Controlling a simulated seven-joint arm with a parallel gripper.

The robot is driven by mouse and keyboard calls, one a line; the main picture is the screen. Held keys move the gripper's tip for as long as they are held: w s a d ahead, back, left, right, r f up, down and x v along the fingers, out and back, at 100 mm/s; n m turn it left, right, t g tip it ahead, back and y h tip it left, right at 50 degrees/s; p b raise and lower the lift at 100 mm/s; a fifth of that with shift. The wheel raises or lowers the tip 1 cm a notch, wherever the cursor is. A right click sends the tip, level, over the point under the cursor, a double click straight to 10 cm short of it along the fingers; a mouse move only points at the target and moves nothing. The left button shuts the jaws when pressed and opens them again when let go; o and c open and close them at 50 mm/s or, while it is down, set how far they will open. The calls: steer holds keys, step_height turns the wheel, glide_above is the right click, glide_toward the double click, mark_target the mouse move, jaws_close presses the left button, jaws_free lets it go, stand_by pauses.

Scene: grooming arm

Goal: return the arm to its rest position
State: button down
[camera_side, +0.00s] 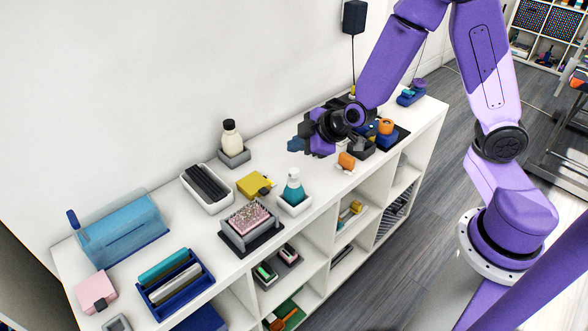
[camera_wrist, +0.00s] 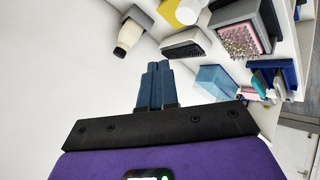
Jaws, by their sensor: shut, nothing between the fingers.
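My gripper (camera_side: 297,145) is over the far part of the white shelf top (camera_side: 330,185), its blue fingers pointing left along the shelf. In the wrist view the two blue fingers of my gripper (camera_wrist: 155,85) are together with nothing between them. My purple arm comes down from the upper right in the side view. The fingers look clear of the objects around them, though the gap to the shelf top is hard to judge.
Left of my gripper stand a cream bottle (camera_side: 231,136), a teal bottle (camera_side: 293,187), a yellow item (camera_side: 254,184), a black brush in a tray (camera_side: 207,184) and a pin brush (camera_side: 250,220). An orange item (camera_side: 346,160) lies near the front edge. A blue box (camera_side: 122,230) is farther left.

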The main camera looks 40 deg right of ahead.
steer(key=shift+s+a, duration=0.1)
steer(key=s+a+r+n+g+y, duration=0.1)
steer(key=s+a+r+g, duration=0.15)
steer(key=s, duration=0.55)
steer(key=s+a+r+g+y, duration=0.15)
steer(key=s+a+g, duration=0.25)
steer(key=s, duration=0.5)
steer(key=s+d+r+g+h, duration=0.2)
steer(key=s+d+r+h, duration=0.2)
steer(key=s+d, duration=0.5)
steer(key=s, duration=0.3)
steer(key=shift+d+r, duration=0.15)
steer(key=shift+r, duration=0.25)
